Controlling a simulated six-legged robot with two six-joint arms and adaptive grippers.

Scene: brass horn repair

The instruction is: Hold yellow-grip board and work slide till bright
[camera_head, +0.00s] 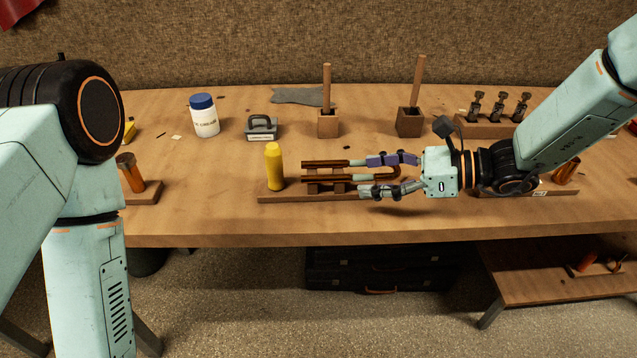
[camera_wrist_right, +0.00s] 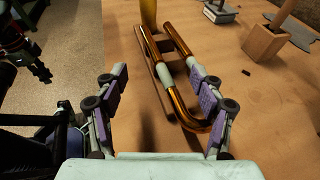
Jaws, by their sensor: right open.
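The yellow grip (camera_head: 274,166) stands upright at the left end of a low wooden board (camera_head: 300,197) near the table's front edge. A copper-brown U-shaped slide (camera_head: 322,180) with pale sleeves rests on the board's supports, its bend to the right. My right gripper (camera_head: 366,177) is open around the bend end, one finger on each side. In the right wrist view, the slide (camera_wrist_right: 172,85) lies between the spread fingers (camera_wrist_right: 158,74), closer to the right finger; contact is unclear. The grip's lower part (camera_wrist_right: 148,14) shows at the top. My left arm shows, but its gripper does not.
A white jar with a blue lid (camera_head: 205,117), a grey handled block (camera_head: 262,128) and two wooden blocks with upright sticks (camera_head: 328,123) (camera_head: 410,121) stand behind. A grey cloth (camera_head: 298,95) lies farther back. Other boards with copper pieces sit left (camera_head: 143,192) and right (camera_head: 530,193).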

